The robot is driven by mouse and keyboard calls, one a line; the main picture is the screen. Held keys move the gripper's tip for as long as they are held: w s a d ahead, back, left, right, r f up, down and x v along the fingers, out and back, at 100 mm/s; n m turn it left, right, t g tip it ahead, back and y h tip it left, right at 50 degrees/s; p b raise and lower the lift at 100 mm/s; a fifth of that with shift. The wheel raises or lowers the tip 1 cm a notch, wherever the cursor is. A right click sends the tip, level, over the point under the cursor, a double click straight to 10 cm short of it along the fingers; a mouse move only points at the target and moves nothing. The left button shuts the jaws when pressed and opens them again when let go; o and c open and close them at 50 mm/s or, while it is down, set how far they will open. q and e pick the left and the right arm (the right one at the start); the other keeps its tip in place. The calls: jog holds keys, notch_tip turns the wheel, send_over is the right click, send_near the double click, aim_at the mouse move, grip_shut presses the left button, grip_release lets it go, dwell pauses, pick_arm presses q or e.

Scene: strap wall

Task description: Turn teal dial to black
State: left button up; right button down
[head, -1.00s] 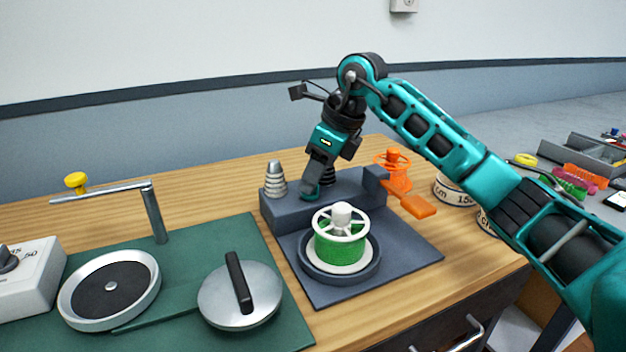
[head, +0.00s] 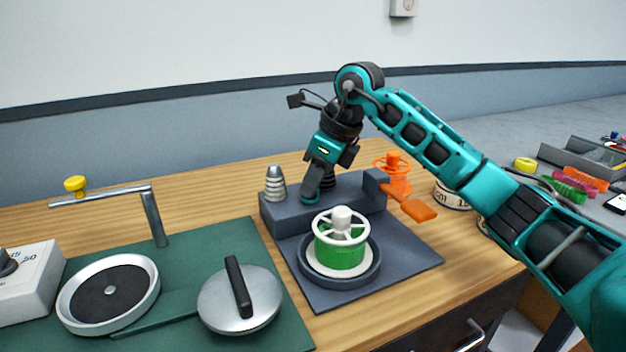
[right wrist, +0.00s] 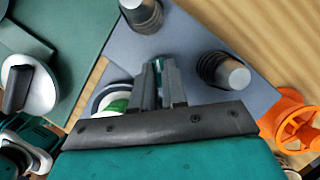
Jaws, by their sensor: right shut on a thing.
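The teal dial (head: 312,200) sits at the front of the grey block (head: 350,197) and is mostly hidden by my right gripper (head: 310,192). The gripper points down from above with its fingers shut on the dial. In the right wrist view a strip of the teal dial (right wrist: 158,88) shows between the two fingers. I cannot see a black mark or which way the dial points. My left gripper is in neither view.
Ribbed grey cones (head: 275,183) stand on the block, one partly behind my gripper. A green spool with a white rim (head: 341,243) sits just in front. An orange crank (head: 412,205) is at right. A green mat (head: 190,265) with a strap device lies left.

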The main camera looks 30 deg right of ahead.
jog(key=shift+m, duration=0.3)
jog(key=shift+m+h+p, duration=0.3)
jog(key=shift+m+p, duration=0.2)
jog(key=shift+m, duration=0.1)
jog(key=m+p, duration=0.1)
jog(key=m, duration=0.1)
jog(key=shift+s+a+r+m+t+h, duration=0.1)
jog(key=shift+m+t+h, duration=0.2)
jog(key=shift+t+h, duration=0.1)
jog(key=m+h, duration=0.1)
jog(key=m, duration=0.1)
jog(key=m+h+p, duration=0.1)
jog(key=m, duration=0.2)
jog(key=shift+a, duration=0.2)
jog(key=m+h, duration=0.1)
jog(key=m, duration=0.2)
jog(key=m+h, duration=0.1)
jog(key=m, duration=0.2)
jog(key=shift+a+g, duration=0.1)
jog(key=shift+g, duration=0.2)
jog(key=shift+m+h+p, duration=0.3)
jog(key=shift+m+h, duration=0.2)
jog(key=shift+m, duration=0.8)
jog(key=shift+g, duration=0.3)
